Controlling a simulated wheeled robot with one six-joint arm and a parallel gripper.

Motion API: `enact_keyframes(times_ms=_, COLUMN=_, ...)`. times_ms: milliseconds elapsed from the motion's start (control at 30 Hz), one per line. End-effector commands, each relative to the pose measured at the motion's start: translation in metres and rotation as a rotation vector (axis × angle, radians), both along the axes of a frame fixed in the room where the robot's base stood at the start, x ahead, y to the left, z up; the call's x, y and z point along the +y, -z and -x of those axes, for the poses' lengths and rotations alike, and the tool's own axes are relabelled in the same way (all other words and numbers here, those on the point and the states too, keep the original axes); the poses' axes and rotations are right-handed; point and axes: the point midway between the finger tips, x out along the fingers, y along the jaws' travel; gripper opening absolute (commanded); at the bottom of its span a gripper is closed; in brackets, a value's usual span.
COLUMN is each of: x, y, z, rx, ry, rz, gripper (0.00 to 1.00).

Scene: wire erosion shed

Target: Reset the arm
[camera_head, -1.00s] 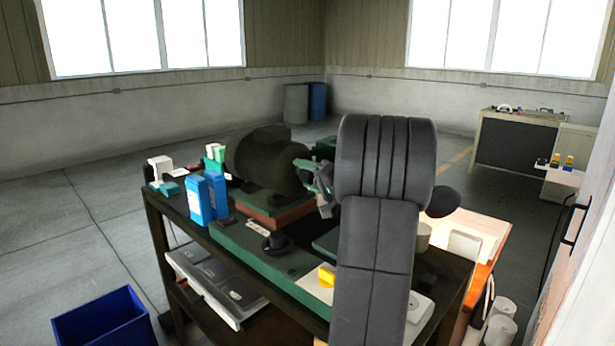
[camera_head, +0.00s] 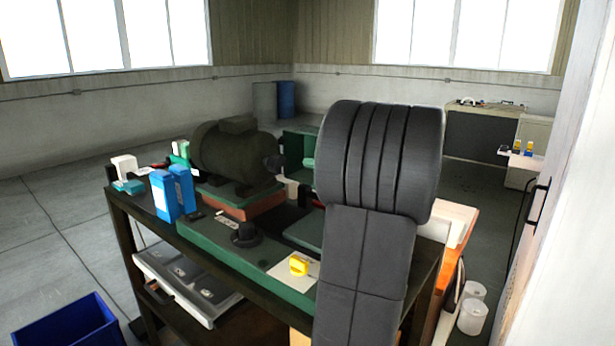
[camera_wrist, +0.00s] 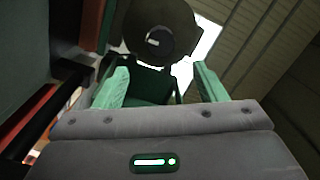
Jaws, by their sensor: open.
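My arm (camera_head: 365,230) stands in front of the machine bench in the head view and hides most of my gripper there. In the wrist view my gripper (camera_wrist: 158,86) shows two pale green fingers set wide apart, with nothing held between them. It faces upward, with the ceiling beyond it.
The bench holds a dark motor (camera_head: 235,155), blue boxes (camera_head: 165,196), a black knob (camera_head: 245,235) and a yellow piece (camera_head: 299,265). A blue bin (camera_head: 70,322) stands on the floor at left. A pale door (camera_head: 540,210) is close at right. Open floor lies at left.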

Motion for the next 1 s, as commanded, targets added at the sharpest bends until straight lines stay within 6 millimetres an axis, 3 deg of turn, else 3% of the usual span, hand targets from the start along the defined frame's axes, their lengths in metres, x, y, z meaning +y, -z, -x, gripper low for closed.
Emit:
enact_keyframes(times_ms=467, x=0.005, y=-0.001, z=-0.003, rx=-0.001, ry=-0.002, rz=0.001, gripper=0.65)
enact_keyframes(times_ms=1000, x=0.090, y=-0.003, z=-0.054, rx=0.000, ry=-0.004, rz=0.000, gripper=0.65)
